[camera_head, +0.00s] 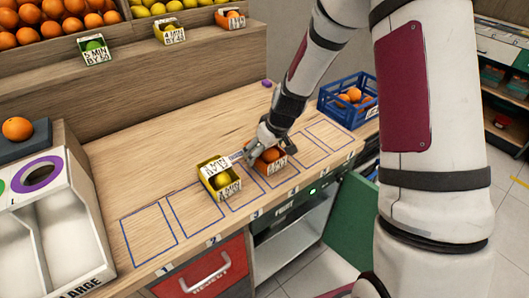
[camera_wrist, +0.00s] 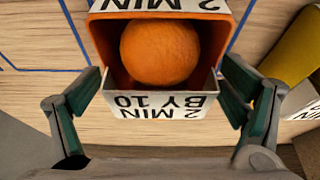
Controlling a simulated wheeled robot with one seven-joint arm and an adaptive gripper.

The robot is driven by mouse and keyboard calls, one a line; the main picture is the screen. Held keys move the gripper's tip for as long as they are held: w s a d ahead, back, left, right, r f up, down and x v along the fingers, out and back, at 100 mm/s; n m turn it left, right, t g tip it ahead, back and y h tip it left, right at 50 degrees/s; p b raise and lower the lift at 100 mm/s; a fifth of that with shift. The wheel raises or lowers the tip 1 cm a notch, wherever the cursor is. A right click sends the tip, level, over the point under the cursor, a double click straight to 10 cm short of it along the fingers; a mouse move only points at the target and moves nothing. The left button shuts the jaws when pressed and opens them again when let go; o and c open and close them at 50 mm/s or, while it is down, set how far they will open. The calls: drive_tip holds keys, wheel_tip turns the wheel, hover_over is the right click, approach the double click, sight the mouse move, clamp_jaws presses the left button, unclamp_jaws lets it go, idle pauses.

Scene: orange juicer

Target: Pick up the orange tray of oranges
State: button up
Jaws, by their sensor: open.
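The orange tray (camera_head: 279,165) stands on the wooden counter inside a blue outlined box, just right of the yellow tray. In the wrist view the orange tray (camera_wrist: 214,70) holds an orange (camera_wrist: 160,52) and carries white labels reading "2 MIN BY 10". My gripper (camera_head: 256,148) is low over the counter at the orange tray and partly covers it in the head view. In the wrist view my gripper (camera_wrist: 165,98) is open, with one finger on each side of the tray's near end and visible gaps between.
A yellow tray (camera_head: 205,178) with a yellow fruit stands close on the left. A blue crate (camera_head: 345,112) of oranges sits at the counter's right end. Outlined boxes at the counter's left front are empty.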

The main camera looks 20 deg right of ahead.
drive_tip(key=c, duration=1.4)
